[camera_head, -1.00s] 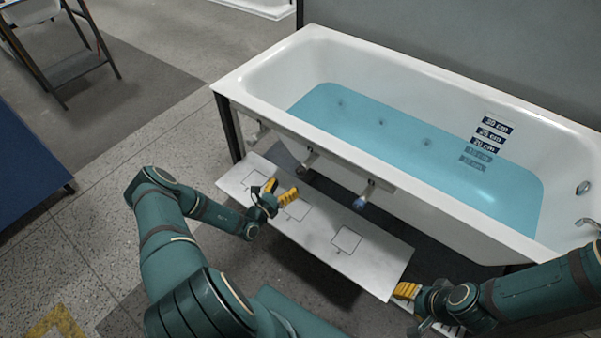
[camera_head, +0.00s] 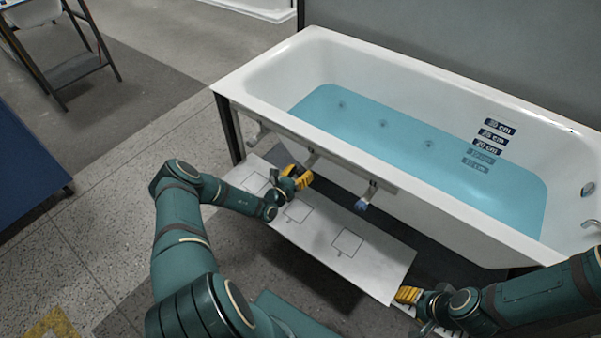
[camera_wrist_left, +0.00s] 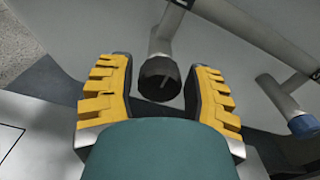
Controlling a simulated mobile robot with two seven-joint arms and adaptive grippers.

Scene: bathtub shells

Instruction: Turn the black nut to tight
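The black nut (camera_wrist_left: 160,80) sits on the end of a grey pipe under the tub and carries a short pale mark. In the left wrist view it lies between the two yellow fingers of my left gripper (camera_wrist_left: 161,98), with a small gap on each side. The gripper is open. In the head view my left gripper (camera_head: 297,179) is at the middle pipe (camera_head: 311,159), and the nut is hidden by it or too small to make out. My right gripper (camera_head: 408,295) is at the right end of the white board; its opening cannot be made out.
The white bathtub (camera_head: 440,212) holds blue water. A blue nut (camera_head: 362,205) is on the pipe to the right and also shows in the left wrist view (camera_wrist_left: 303,124). Another pipe (camera_head: 257,137) is to the left. A white board (camera_head: 383,272) with square outlines lies below.

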